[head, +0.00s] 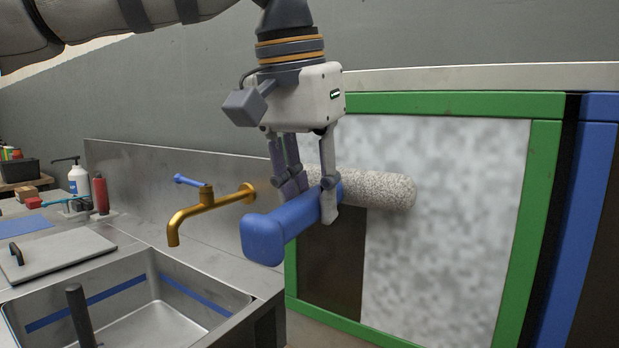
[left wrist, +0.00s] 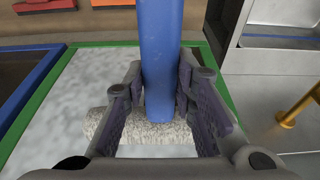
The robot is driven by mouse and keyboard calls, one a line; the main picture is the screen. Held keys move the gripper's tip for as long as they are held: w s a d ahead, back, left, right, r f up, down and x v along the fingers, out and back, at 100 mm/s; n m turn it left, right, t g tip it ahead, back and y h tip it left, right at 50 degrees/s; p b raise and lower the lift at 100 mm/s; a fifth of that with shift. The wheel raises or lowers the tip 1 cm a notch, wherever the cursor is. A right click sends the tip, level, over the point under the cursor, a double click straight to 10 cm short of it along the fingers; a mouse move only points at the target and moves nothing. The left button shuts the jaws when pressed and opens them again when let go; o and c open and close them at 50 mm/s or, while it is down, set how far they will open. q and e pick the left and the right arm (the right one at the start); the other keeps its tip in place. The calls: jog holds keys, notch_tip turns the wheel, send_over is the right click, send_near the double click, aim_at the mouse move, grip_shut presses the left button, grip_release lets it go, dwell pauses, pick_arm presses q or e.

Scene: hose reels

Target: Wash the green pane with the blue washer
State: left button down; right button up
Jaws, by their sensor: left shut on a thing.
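The blue washer (head: 268,234) has a blue handle and a speckled, fluffy sleeve (head: 385,188). My left gripper (head: 310,205) is shut on its handle; the handle also shows between the fingers in the left wrist view (left wrist: 160,55). The sleeve lies across the green pane (head: 450,220), which has a green frame and a surface covered in mottled whitish film. Below the sleeve, at the pane's left, a dark clear patch (head: 333,262) shows. Whether the sleeve touches the pane is hard to tell, but it looks close against it. My right gripper is not in view.
A blue-framed pane (head: 585,210) stands just right of the green one. A brass tap (head: 205,208) with a blue lever sticks out over a steel sink (head: 190,284) at the left. A white bottle (head: 79,180) and a red bottle (head: 100,194) stand farther left.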

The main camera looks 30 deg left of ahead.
pick_arm(q)
jog(key=s+x, duration=0.2)
jog(key=x, duration=0.8)
jog(key=s+f+x, duration=0.1)
jog(key=s+x, duration=0.2)
jog(key=x, duration=0.7)
dwell(0.7)
jog(key=shift+w+f, duration=0.15)
jog(key=s, duration=0.7)
jog(key=shift+a, duration=0.15)
dwell(0.9)
